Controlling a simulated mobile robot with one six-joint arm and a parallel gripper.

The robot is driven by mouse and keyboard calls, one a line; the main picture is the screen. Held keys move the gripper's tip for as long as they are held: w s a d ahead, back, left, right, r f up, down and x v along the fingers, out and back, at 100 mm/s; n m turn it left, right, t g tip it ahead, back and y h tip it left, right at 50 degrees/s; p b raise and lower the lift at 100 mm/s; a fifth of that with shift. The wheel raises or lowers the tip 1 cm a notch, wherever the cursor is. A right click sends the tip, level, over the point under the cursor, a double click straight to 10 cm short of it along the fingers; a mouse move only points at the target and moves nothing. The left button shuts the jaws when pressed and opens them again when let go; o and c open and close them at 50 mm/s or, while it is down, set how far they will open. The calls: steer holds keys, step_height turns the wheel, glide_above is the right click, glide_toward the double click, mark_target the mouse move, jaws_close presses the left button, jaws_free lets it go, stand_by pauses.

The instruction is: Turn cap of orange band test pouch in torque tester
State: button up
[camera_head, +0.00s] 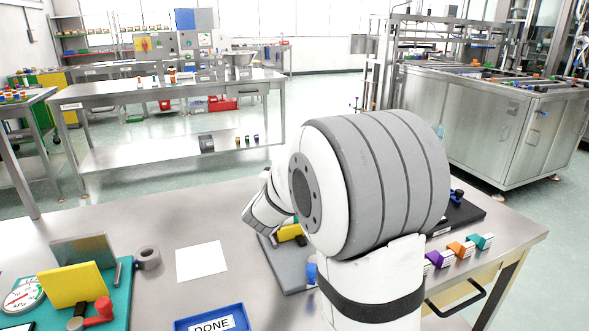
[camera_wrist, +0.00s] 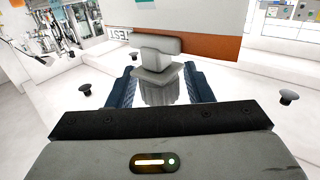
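In the wrist view, a white pouch with an orange-brown band (camera_wrist: 222,46) lies at the top, with part of a "TEST" label beside it. A grey ribbed cap (camera_wrist: 160,92) with a blocky grey top stands between the two dark blue fingers of my gripper (camera_wrist: 160,86). The fingers flank the cap closely; I cannot tell whether they press on it. In the head view, my large white and grey arm hides most of the tester. Its grey base plate (camera_head: 287,277) shows to the left of my arm. My wrist (camera_head: 262,211) is above it; the fingertips are hidden.
A blue "DONE" tray (camera_head: 240,318) and white sheet (camera_head: 201,261) lie on the steel table. At left are a gauge (camera_head: 23,295), yellow panel (camera_head: 73,285) and tape roll (camera_head: 147,258). Purple, orange (camera_head: 461,249) and teal items stand at right, beside a black plate (camera_head: 462,211).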

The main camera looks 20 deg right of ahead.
steer(key=shift+o, duration=0.3)
steer(key=v, duration=0.8)
